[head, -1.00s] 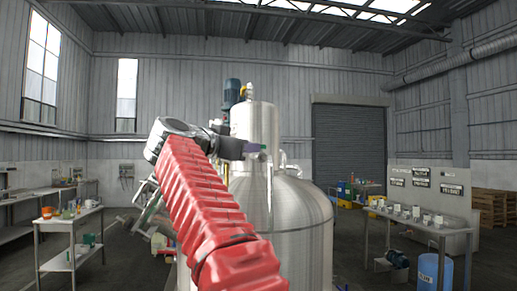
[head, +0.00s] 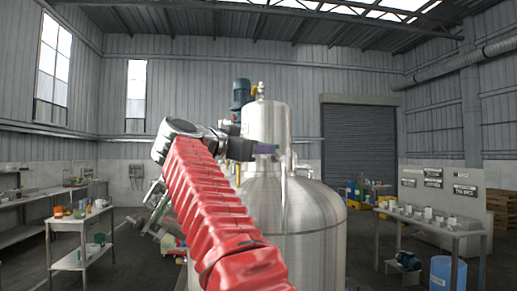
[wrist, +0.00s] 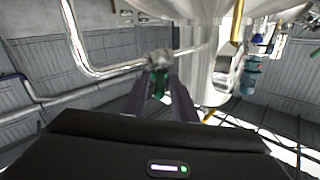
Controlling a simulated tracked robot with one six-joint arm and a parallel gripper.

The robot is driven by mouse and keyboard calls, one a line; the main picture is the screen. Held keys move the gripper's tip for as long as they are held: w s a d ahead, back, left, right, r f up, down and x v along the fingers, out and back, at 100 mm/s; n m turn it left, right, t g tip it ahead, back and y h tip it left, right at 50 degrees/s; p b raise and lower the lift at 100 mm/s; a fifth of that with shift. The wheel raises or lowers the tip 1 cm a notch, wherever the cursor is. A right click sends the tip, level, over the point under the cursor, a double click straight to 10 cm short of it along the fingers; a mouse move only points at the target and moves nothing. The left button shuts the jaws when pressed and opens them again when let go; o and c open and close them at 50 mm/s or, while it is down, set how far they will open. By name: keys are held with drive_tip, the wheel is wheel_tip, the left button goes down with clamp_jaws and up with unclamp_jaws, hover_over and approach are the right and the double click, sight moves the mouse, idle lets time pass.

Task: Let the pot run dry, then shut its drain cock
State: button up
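A tall polished steel tank (head: 310,225) with a domed shoulder and a narrower upper cylinder stands straight ahead, partly behind my red-sleeved arm. A steel vessel's curved wall also fills the top of the wrist view (wrist: 200,50), with pipes around it. My gripper (head: 268,151) is in front of the tank's upper part. In the wrist view its two dark fingers (wrist: 162,82) stand apart at a small grey fitting (wrist: 158,58). A green piece (wrist: 160,84) shows between them; I cannot tell if they touch it. I cannot identify the drain cock or see any liquid.
A bench (head: 86,222) with small coloured items stands at the left. A metal table (head: 440,222) with small grey pieces stands at the right, with a blue drum (head: 448,272) near its front.

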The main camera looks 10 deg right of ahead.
drive_tip(key=shift+o, duration=0.5)
drive_tip(key=shift+s, duration=0.1)
drive_tip(key=shift+a, duration=0.1)
drive_tip(key=v, duration=1.3)
drive_tip(key=shift+s+a, duration=0.2)
drive_tip(key=shift+s, duration=0.1)
drive_tip(key=shift+c, duration=0.4)
